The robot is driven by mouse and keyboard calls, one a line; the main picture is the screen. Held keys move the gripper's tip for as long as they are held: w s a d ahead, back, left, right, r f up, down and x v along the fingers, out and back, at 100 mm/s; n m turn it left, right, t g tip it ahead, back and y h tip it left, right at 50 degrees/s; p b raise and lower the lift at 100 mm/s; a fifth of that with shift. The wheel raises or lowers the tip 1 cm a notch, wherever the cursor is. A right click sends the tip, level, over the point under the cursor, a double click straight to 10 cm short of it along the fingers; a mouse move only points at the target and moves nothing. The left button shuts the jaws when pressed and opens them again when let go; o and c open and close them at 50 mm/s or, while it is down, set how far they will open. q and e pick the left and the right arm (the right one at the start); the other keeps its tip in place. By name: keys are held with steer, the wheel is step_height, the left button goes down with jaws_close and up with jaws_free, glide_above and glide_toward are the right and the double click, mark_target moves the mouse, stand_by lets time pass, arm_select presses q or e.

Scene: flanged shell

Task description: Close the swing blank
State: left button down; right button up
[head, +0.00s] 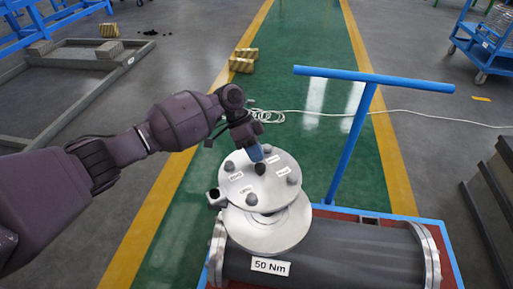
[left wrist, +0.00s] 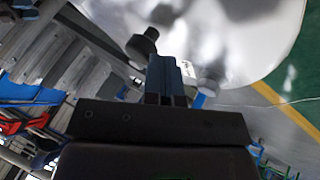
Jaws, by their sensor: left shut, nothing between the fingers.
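The swing blank (head: 275,171) is a round light-grey metal disc with several dark bolt heads and small white labels. In the head view it partly overlaps the pale round flange (head: 285,232) on the shell, set toward the back. I cannot tell the gap between them. A dark hinge-like part (head: 215,198) shows at its left. My left gripper (head: 256,154) is shut and empty, its blue fingertips pointing down just by a dark knob (head: 260,168) on the disc; touching is unclear. In the left wrist view the blue fingers (left wrist: 170,72) are together beside a dark bolt (left wrist: 142,44) and the disc (left wrist: 235,40).
The dark shell (head: 340,258), labelled "50 Nm", lies on a red and blue cart (head: 449,250) with a blue T-handle (head: 355,135) rising behind. A white cable (head: 310,113) and small boxes (head: 243,60) lie on the floor behind. Grey steps (head: 490,195) stand at right.

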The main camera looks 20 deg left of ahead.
mark_target(272, 192)
arm_select(q)
steer(key=s+d+m, duration=0.1)
steer(key=d, duration=0.1)
steer(key=s+d+m+g+p, duration=0.1)
steer(key=s+d, duration=0.1)
steer(key=s+d+p, duration=0.1)
steer(key=d, duration=0.1)
steer(key=shift+s+r+m+y, duration=0.3)
steer(key=shift+s+m+y, duration=0.05)
steer(key=shift+m+y, duration=0.05)
steer(key=shift+s+d+f+p, duration=0.1)
steer(key=shift+s+d+p, duration=0.25)
steer(key=shift+s, duration=0.25)
steer(key=shift+s+d+f+p, duration=0.1)
steer(key=shift+s+d+p, duration=0.25)
steer(key=shift+s, duration=0.25)
steer(key=shift+s+f, duration=0.1)
steer(key=shift+s, duration=0.05)
arm_select(e)
steer(key=shift+s+d+m+g, duration=0.15)
steer(key=shift+s+d+m, duration=0.15)
steer(key=shift+s, duration=0.15)
steer(key=shift+s+d+m+g, duration=0.2)
steer(key=shift+s+m, duration=0.1)
steer(key=shift+s, duration=0.15)
arm_select(q)
steer(key=shift+g, duration=0.3)
arm_select(e)
steer(key=shift+w, duration=0.1)
